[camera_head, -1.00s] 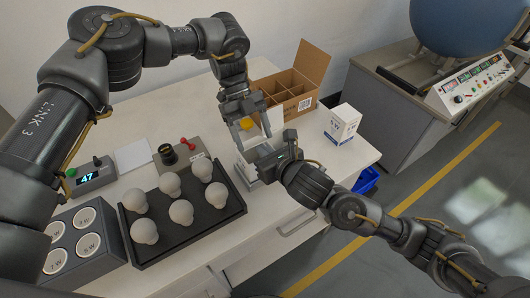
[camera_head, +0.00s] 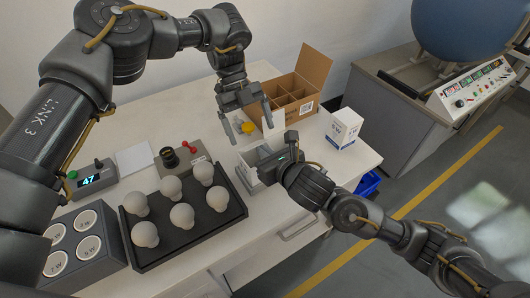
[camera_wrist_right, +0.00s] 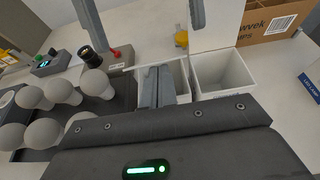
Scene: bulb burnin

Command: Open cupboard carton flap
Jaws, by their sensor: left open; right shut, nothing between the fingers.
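A white open-topped carton (camera_head: 246,173) stands on the table right of the bulb tray. In the right wrist view it shows as open white compartments (camera_wrist_right: 222,90), with a white flap (camera_wrist_right: 218,28) upright at the back and a thin pale flap edge (camera_wrist_right: 138,68) on the left. My right gripper (camera_head: 262,160) is shut and empty at the carton; its fingers also show in the right wrist view (camera_wrist_right: 158,84) and hide part of the opening. Whether they touch the carton I cannot tell. My left gripper (camera_head: 248,134) is open above and behind the carton.
A brown divided carton (camera_head: 315,70) stands behind, and a white lamp box (camera_head: 343,128) to the right. A yellow knob-like object (camera_head: 248,127) shows between my left fingers. Several bulbs stand in a black tray (camera_head: 180,240) at left. The table edge is close in front.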

